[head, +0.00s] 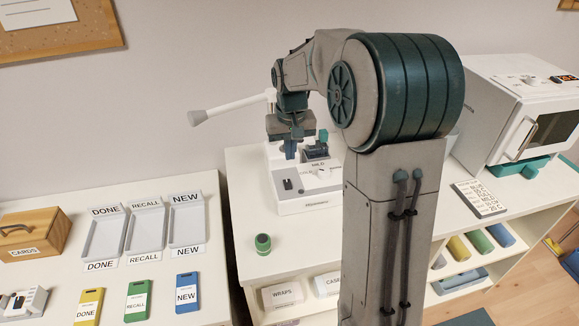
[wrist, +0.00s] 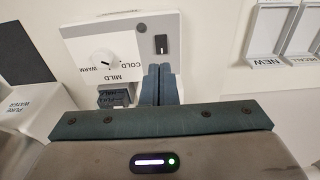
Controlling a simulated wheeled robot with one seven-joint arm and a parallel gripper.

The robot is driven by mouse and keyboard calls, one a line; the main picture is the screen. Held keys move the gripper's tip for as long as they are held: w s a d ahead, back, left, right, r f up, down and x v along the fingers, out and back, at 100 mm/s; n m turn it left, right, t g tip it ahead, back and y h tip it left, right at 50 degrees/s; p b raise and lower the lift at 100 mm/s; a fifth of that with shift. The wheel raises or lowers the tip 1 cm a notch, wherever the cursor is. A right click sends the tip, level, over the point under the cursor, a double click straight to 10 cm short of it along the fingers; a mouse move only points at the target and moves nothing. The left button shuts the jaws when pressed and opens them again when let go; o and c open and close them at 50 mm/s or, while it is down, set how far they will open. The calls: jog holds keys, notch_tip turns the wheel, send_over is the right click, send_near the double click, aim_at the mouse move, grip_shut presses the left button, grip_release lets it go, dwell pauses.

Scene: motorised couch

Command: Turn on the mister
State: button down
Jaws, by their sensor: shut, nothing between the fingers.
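The device that looks like the mister is a white box (head: 310,200) with a long nozzle arm (head: 235,108), standing on the white counter. In the wrist view its top panel (wrist: 85,42) carries a round white dial (wrist: 104,60) marked COLD, MILD and WARM, with the pointer toward COLD. A small black rocker switch (wrist: 161,44) sits to the right of the dial; it also shows in the head view (head: 287,184). I cannot tell the switch's position. My gripper (wrist: 159,68) is shut and empty, its fingertips just short of the switch in the wrist view; it also shows in the head view (head: 290,153).
A grey slotted block (wrist: 113,96) sits beside my fingers on the device. A PURE WATER container (wrist: 25,115) is at the left. A green knob-like object (head: 263,244) stands on the counter. A white oven-like cabinet (head: 515,110) is at the right; labelled trays (head: 147,228) lie left.

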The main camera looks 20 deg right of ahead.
aim_at(286, 180)
jog(key=shift+s+r, duration=0.15)
jog(key=shift+r, duration=1.2)
jog(key=shift+f, duration=0.1)
jog(key=shift+w+a+r+t+b, duration=0.2)
jog(key=shift+w+t+b, duration=0.3)
jog(key=shift+b, duration=1.2)
jog(key=shift+w, duration=0.1)
jog(key=shift+d, duration=0.1)
jog(key=f, duration=0.4)
jog(key=w+f+p, duration=0.1)
jog(key=f, duration=0.4)
jog(key=w+f+p, duration=0.1)
jog(key=f, duration=0.3)
jog(key=shift+w+f, duration=0.1)
jog(key=shift+f, duration=0.3)
